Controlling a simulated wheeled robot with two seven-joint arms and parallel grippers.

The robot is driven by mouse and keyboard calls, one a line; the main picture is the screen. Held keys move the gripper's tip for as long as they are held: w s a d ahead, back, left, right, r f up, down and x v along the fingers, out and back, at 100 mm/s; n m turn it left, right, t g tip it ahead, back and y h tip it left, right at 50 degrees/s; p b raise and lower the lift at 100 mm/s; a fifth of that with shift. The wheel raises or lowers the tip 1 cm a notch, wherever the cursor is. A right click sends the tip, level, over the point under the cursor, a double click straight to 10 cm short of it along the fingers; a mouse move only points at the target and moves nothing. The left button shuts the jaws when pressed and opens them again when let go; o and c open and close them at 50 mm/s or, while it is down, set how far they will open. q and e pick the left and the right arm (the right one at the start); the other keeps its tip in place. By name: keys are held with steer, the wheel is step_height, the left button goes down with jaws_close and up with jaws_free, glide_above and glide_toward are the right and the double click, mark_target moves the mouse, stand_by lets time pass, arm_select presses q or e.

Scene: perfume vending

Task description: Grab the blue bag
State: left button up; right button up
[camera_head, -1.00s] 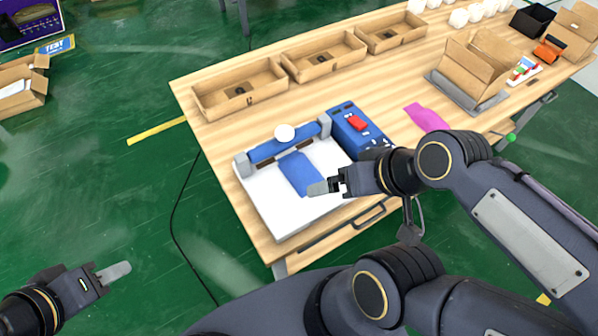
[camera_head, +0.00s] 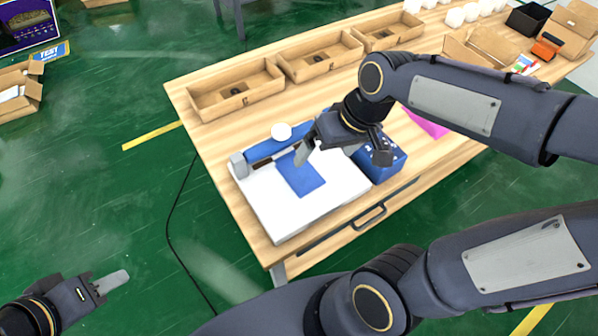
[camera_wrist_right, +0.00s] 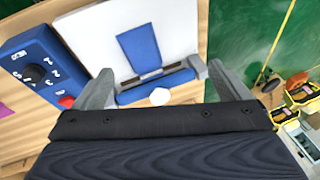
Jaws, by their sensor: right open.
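The blue bag (camera_head: 302,175) lies flat on the white plate of a sealing machine (camera_head: 275,212) on the wooden table. In the right wrist view the bag (camera_wrist_right: 138,48) lies beyond the machine's blue bar, between my fingertips in the picture. My right gripper (camera_head: 306,152) is above the machine near the bag's back edge, pointing down. Its two fingers stand wide apart in the right wrist view (camera_wrist_right: 160,85), with nothing between them. My left gripper (camera_head: 112,282) is off the table at the lower left, over the green floor; its jaw gap is unclear.
A blue control box (camera_head: 385,165) stands right of the machine, partly hidden by my right arm. A pink bag (camera_head: 428,124) lies farther right. Open cardboard trays (camera_head: 236,90) line the table's back. The front left floor is clear.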

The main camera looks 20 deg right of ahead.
mark_target(304, 180)
steer(key=w+f+g+h+b, duration=0.1)
steer(key=w+f, duration=0.2)
steer(key=w+f+n+g+h+b, duration=0.1)
steer(key=w+f, duration=0.3)
steer(key=w+a+f+n+h, duration=0.1)
steer(key=w+f, duration=0.2)
steer(key=w, duration=0.1)
steer(key=shift+w+f+g+b, duration=0.15)
steer(key=shift+w+g+b, duration=0.05)
steer(key=shift+g+b, duration=0.2)
steer(key=shift+w+a+f, duration=0.1)
steer(key=shift+f, duration=0.55)
steer(key=f, duration=0.6)
steer(key=shift+s+f+p, duration=0.25)
steer(key=shift+f+p, duration=0.05)
steer(key=shift+f, duration=0.05)
steer(key=c, duration=1.1)
